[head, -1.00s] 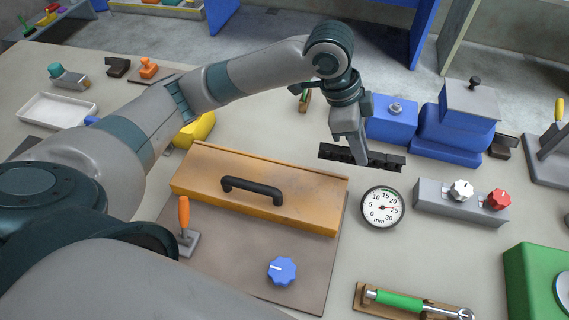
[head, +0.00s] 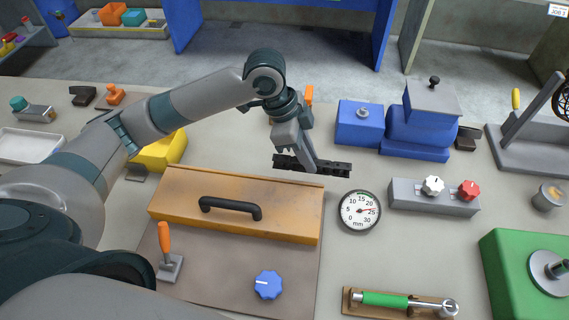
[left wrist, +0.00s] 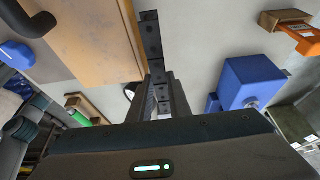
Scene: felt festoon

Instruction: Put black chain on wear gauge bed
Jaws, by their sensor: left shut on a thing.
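The black chain (head: 330,167) is a straight row of dark links. My left gripper (head: 309,163) is shut on it near its middle and holds it level, near the back right corner of the wooden box. In the left wrist view the chain (left wrist: 150,38) runs up past the fingers (left wrist: 160,98), beside the wooden surface. A round white dial gauge (head: 360,211) marked mm lies to the right of the box, apart from the chain. I cannot tell which part is the wear gauge bed. My right gripper is not in view.
The wooden box (head: 285,218) has a black handle. A grey block (head: 430,200) with white and red knobs stands right of the dial. Blue boxes (head: 360,128) stand behind. A green-handled tool (head: 385,299) lies in front, and a green box (head: 510,275) at right.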

